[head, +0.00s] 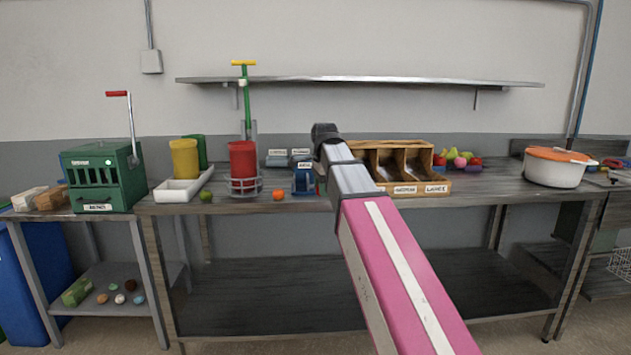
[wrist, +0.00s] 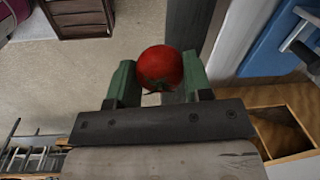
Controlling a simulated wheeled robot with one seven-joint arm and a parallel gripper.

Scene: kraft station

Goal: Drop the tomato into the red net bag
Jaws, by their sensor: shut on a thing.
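The tomato (wrist: 160,68) is round and red with a green calyx. In the wrist view it sits between the two green fingers of my gripper (wrist: 159,76), which is shut on it and holds it off any surface. In the head view my arm hides the gripper's fingers and the tomato. A red upright cylinder (head: 243,160) stands in a wire ring holder on the bench, left of my arm. It is the only thing there that looks like the red net bag; its mesh is too small to make out. It does not show clearly in the wrist view.
A green fruit (head: 206,196) and an orange fruit (head: 278,194) lie near the bench's front edge. A yellow cylinder (head: 184,158) and a white tray (head: 181,191) stand left. A wooden compartment box (head: 437,186) and white pot (head: 553,173) stand right. A shelf (head: 360,80) hangs above.

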